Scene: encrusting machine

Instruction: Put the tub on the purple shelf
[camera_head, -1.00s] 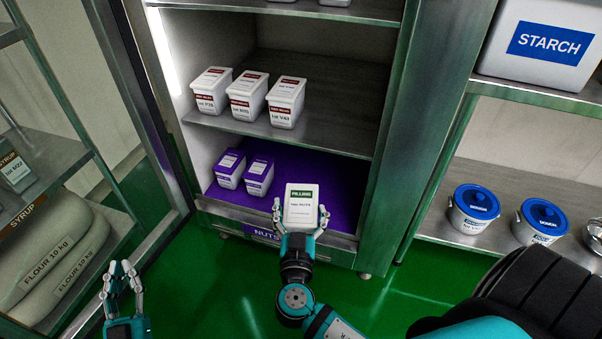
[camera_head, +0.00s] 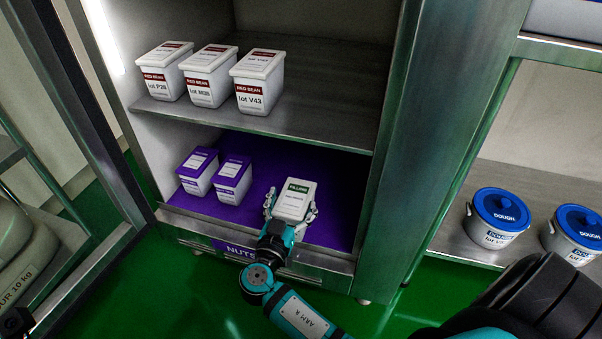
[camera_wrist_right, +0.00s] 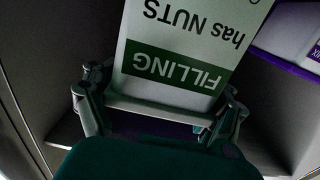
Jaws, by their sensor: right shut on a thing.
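The white tub (camera_head: 297,194) has a green FILLING label; in the right wrist view the tub (camera_wrist_right: 190,45) also reads "has NUTS". My right gripper (camera_head: 290,212) is shut on it, with fingers on both sides. The tub is tilted and is at the front of the purple shelf (camera_head: 335,190), right of two purple-lidded tubs (camera_head: 232,178). I cannot tell whether its underside touches the shelf. The shelf's front edge carries a NUTS label (camera_head: 236,248). My left gripper does not show.
Several white RED BEAN tubs (camera_head: 210,80) stand on the grey shelf (camera_head: 300,118) above. The cabinet's right side wall (camera_head: 395,150) is close to my right gripper. Blue-lidded DOUGH buckets (camera_head: 497,218) stand on a rack at right. The purple shelf is clear right of the tub.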

